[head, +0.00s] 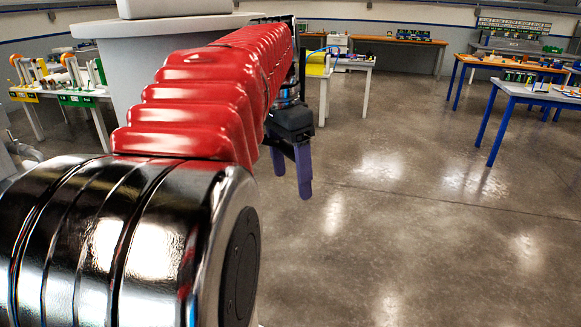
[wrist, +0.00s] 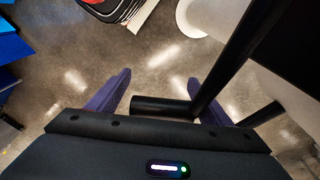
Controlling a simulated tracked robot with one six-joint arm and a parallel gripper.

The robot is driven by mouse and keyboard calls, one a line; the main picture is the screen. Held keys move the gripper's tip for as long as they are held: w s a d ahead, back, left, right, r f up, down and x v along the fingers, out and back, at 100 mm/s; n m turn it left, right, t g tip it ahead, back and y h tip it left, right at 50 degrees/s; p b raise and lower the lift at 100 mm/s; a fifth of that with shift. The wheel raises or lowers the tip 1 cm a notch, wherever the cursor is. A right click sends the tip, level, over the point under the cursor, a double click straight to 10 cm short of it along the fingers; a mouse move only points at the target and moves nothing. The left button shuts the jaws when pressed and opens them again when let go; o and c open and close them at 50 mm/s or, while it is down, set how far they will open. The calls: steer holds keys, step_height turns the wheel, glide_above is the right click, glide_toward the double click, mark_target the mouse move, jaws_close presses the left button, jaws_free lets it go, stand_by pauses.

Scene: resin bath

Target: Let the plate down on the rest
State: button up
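My gripper (head: 292,178) hangs fingers down in the head view, right of the red arm sleeve. Its two purple fingers stand apart, and no object shows between their tips. In the wrist view my gripper (wrist: 160,78) also shows its fingers spread wide. A short black cylinder (wrist: 160,105) lies across the gap there, joined to a slanting black bar (wrist: 235,60). I cannot tell whether it touches the fingers or what it belongs to. I cannot make out the plate or the rest in either view; my arm hides part of the head view.
A large white round-topped stand (head: 130,70) is behind my arm at the left. A tool table (head: 75,95) stands left of it. Blue-legged benches (head: 520,90) are at the right. The glossy floor (head: 400,220) is clear at front right.

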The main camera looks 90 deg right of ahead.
steer(key=shift+r, duration=0.1)
step_height(320, 180, up, 14)
steer(key=w, duration=0.1)
steer(key=shift+w+f, duration=0.25)
stand_by(0.7)
steer(key=shift+a, duration=0.1)
stand_by(0.6)
